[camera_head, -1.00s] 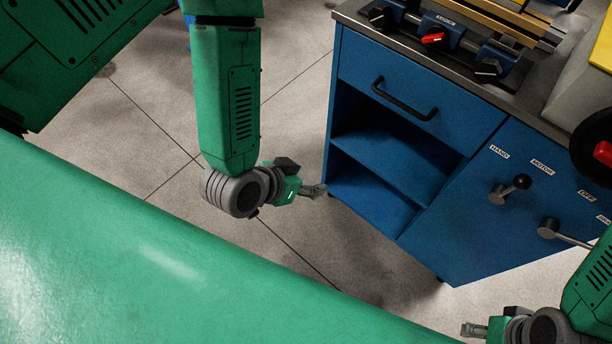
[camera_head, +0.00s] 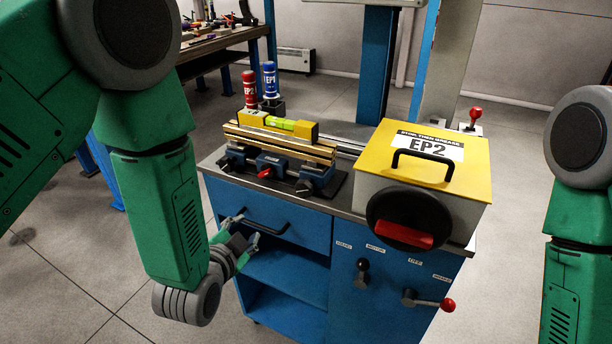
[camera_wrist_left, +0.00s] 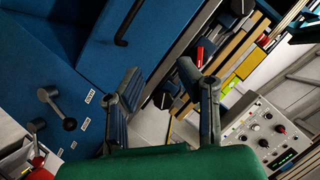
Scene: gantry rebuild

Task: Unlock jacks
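I cannot tell which parts are the jacks. The blue cabinet (camera_head: 285,218) has two levers on its front. One lever has a black knob (camera_head: 362,266), and the other points right with a red knob (camera_head: 447,305). Both knobs also show in the left wrist view, black (camera_wrist_left: 69,124) and red (camera_wrist_left: 38,161). Labels above them include MOTOR. My left gripper (camera_head: 247,229) is in front of the drawer handle (camera_head: 266,226), open and empty. In the left wrist view its fingers (camera_wrist_left: 170,84) are apart. My right arm shows at the right edge; its gripper is out of view.
On the cabinet top are a vise-like fixture (camera_head: 270,163) with a red lever (camera_head: 265,173), a yellow level (camera_head: 280,124), red (camera_head: 250,92) and blue (camera_head: 269,80) bottles, and a yellow-lidded EP2 box (camera_head: 432,150). A workbench (camera_head: 215,45) stands behind.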

